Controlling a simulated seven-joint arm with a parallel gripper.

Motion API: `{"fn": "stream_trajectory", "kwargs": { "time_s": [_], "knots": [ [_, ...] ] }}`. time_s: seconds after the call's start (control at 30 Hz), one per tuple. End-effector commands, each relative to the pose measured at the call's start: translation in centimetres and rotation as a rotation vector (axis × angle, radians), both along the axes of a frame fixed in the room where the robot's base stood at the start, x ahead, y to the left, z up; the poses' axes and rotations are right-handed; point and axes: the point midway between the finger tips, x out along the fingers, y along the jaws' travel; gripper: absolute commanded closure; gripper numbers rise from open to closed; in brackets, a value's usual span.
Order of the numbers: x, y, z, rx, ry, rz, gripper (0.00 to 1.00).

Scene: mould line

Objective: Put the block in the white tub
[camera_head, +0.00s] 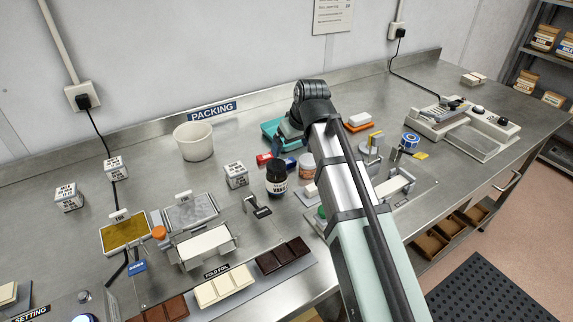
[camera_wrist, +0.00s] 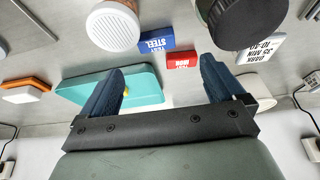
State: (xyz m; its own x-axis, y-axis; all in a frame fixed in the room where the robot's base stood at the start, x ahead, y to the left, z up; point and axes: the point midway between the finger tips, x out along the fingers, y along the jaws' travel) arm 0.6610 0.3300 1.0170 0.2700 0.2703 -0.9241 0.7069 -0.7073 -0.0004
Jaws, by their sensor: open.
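The white tub (camera_head: 193,141) stands upright at the back of the bench, left of my arm; its inside looks empty. Two small labelled blocks lie close together: a red block (camera_wrist: 182,61) and a blue block (camera_wrist: 156,40) reading "TEST STEEL". In the head view the red block (camera_head: 264,159) lies behind the dark bottle. I cannot tell which block is meant; white printed cubes (camera_head: 236,175) also stand about. My gripper (camera_wrist: 162,66) is open and empty, with the red block showing between its fingers towards the right one.
A dark bottle (camera_head: 277,178) and a white-lidded jar (camera_head: 307,166) stand near the blocks. Moulds and chocolate slabs (camera_head: 224,287) fill the front.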

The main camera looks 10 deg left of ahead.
Motion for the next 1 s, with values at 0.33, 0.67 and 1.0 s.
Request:
{"fn": "stream_trajectory", "kwargs": {
  "time_s": [0.33, 0.67, 1.0],
  "knots": [
    [1.0, 0.9, -3.2, 0.000, 0.000, 0.000, 0.04],
    [1.5, 1.1, -4.4, 0.000, 0.000, 0.000, 0.04],
    [2.7, 1.8, -7.9, -0.001, 0.000, 0.001, 0.04]
  ]
}}
